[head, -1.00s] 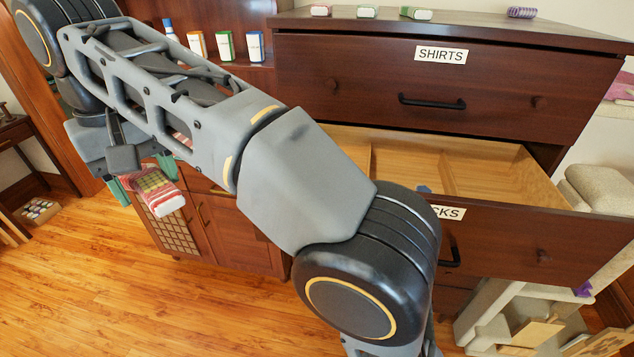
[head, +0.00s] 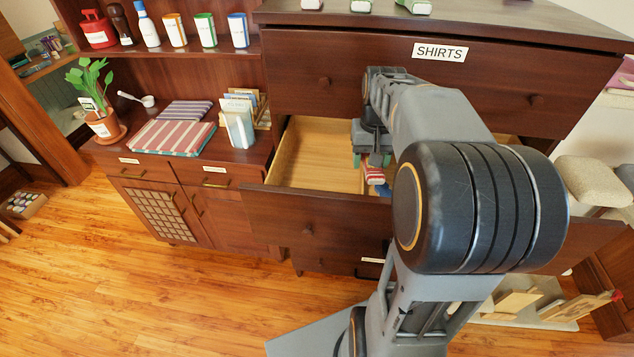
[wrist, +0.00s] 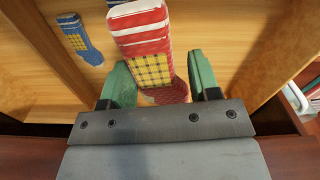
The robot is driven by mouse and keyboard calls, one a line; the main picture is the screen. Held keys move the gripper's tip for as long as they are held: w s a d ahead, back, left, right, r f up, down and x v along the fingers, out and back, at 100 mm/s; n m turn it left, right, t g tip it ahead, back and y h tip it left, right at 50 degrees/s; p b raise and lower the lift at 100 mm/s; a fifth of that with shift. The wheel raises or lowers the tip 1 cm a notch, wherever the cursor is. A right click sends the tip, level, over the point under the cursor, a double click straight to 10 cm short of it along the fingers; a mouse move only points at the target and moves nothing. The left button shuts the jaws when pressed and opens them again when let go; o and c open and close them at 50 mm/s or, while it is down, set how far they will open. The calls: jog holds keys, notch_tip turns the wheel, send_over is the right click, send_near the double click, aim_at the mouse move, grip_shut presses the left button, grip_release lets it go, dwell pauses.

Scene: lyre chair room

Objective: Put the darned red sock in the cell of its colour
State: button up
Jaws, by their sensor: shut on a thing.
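The darned red sock (wrist: 146,38) has white stripes and a yellow checked patch. My gripper (wrist: 160,80) is shut on it between green fingers. In the head view my gripper (head: 372,160) and the sock (head: 374,176) are at the open drawer (head: 310,228), over its middle part. A blue sock (wrist: 80,38) with a yellow patch lies on the cell floor below, left of the red sock in the wrist view. Wooden dividers (wrist: 50,45) flank that cell. The left cell (head: 318,158) shows a bare floor in the head view. My arm hides most of the right part.
The closed SHIRTS drawer (head: 340,75) is just above the open one. A cabinet with striped folded cloths (head: 172,136), cards (head: 238,125) and a potted plant (head: 103,125) stands to the left. A cushioned cream piece (head: 592,180) is at the right. The floor at front left is clear.

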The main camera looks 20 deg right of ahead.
jog(key=s+d+f+m+p, duration=0.1)
jog(key=s+d+f+m, duration=0.1)
jog(key=s+d, duration=0.2)
jog(key=w+a+f, duration=0.2)
jog(key=w+f, duration=0.1)
jog(key=w+a+f+p, duration=0.1)
jog(key=w+a+f, duration=0.4)
jog(key=w+f, duration=0.1)
jog(key=shift+w+a+p, duration=0.3)
jog(key=shift+a, duration=0.05)
jog(key=shift+w+a+f, duration=0.3)
jog(key=shift+w+f, duration=0.05)
jog(key=shift+f, duration=0.3)
jog(key=shift+w+a+f, duration=0.1)
jog(key=shift+w+f, duration=0.1)
jog(key=shift+f, duration=1.45)
jog(key=shift+f, duration=0.1)
jog(key=shift+f, duration=0.15)
jog(key=o, duration=1)
